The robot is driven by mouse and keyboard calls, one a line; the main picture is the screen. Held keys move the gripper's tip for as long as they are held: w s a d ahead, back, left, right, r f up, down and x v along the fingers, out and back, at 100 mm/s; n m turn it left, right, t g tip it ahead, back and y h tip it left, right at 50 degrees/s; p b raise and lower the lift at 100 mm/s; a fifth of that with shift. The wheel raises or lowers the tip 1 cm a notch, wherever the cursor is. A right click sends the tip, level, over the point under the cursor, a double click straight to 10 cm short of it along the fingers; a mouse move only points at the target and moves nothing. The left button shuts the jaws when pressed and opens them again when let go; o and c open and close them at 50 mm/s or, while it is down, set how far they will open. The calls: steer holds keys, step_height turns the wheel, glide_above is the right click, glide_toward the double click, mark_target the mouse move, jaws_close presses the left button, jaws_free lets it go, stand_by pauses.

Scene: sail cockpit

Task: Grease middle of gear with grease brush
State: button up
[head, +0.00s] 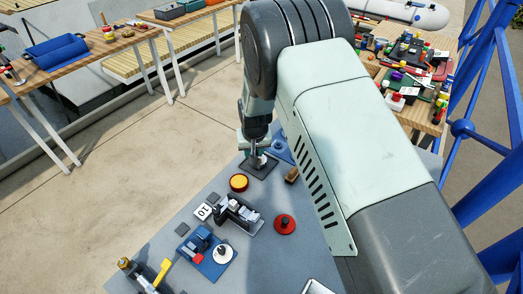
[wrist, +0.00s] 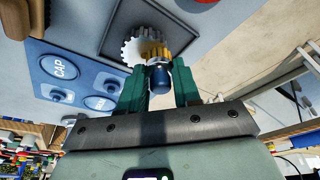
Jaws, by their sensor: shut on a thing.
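My gripper (wrist: 160,76) has its green fingers on both sides of a dark blue, round-ended piece, which looks like the grease brush (wrist: 160,80). It is shut on it. A pale toothed gear (wrist: 134,50) shows just beyond the brush, over a dark square tray (wrist: 112,28). An amber part lies between brush and gear; I cannot tell if it is bristles, grease or part of the gear. In the head view my gripper (head: 257,150) points down over the same dark tray (head: 247,172). Contact between brush and gear cannot be made out.
A blue panel marked CAP (wrist: 60,68) lies beside the tray. On the grey table stand a yellow round button (head: 239,182), a red round piece (head: 285,224), a metal-and-black fixture (head: 238,214) and a blue fixture (head: 205,254). Cluttered wooden tables stand beyond.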

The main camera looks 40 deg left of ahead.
steer(key=shift+s+a, duration=0.4)
steer(key=shift+a, duration=0.35)
steer(key=shift+w+d, duration=0.5)
steer(key=shift+d, duration=0.45)
steer(key=shift+w+d, duration=0.5)
steer(key=shift+d, duration=0.4)
steer(key=shift+w+d, duration=0.5)
steer(key=shift+d, duration=0.45)
steer(key=shift+s+a, duration=0.45)
steer(key=shift+a, duration=0.35)
steer(key=shift+s+a, duration=0.4)
steer(key=shift+a, duration=0.4)
steer(key=shift+s+a, duration=0.45)
steer(key=shift+a, duration=0.35)
steer(key=shift+w+d, duration=0.4)
steer(key=shift+d, duration=0.35)
steer(key=shift+w+d, duration=0.45)
steer(key=shift+d, duration=0.35)
steer(key=shift+w+d, duration=0.4)
steer(key=shift+d, duration=0.35)
step_height(320, 180, up, 8)
